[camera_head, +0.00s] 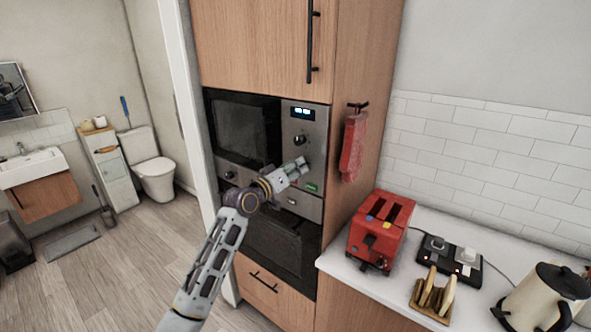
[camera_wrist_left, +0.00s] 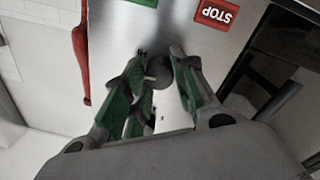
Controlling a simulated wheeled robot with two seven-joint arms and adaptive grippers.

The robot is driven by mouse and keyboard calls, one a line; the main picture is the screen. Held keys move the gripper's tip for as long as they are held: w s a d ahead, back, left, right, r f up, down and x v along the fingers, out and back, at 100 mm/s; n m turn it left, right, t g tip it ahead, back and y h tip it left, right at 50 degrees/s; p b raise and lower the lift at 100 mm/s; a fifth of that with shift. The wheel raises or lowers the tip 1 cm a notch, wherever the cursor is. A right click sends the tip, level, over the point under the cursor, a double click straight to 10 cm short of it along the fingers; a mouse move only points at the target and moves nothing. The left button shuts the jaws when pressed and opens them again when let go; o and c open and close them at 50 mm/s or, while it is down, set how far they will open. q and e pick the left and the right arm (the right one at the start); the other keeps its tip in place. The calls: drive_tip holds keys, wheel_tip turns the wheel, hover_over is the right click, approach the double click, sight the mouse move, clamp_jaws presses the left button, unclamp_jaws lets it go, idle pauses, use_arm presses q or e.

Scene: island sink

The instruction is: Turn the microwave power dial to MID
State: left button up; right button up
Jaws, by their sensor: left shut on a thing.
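The microwave (camera_head: 243,128) is built into a tall wooden cabinet, with a lit display on its steel control panel (camera_head: 315,128). An upper dial (camera_head: 300,140) shows on the panel below the display. My left gripper (camera_head: 303,163) is at the panel below that dial and hides part of it. In the left wrist view, the left gripper (camera_wrist_left: 160,60) has its green-padded fingers on both sides of a round grey dial (camera_wrist_left: 160,73), shut on it. The dial's marks are mostly hidden or too small to read. My right gripper is not in view.
A green button (camera_head: 310,187) and a red STOP button (camera_wrist_left: 216,13) are close to the gripper. An oven (camera_head: 275,245) is below. A red towel (camera_head: 352,147) hangs at the cabinet's right side. A red toaster (camera_head: 380,230) stands on the counter to the right.

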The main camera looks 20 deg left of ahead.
use_arm(q)
drive_tip(key=shift+n, duration=2.4)
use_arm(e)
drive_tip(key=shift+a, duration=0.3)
use_arm(q)
drive_tip(key=shift+f, duration=0.1)
drive_tip(key=o, duration=1)
drive_tip(key=shift+o, duration=0.2)
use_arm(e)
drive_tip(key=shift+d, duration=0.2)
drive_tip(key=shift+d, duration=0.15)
use_arm(q)
drive_tip(key=shift+s, duration=0.15)
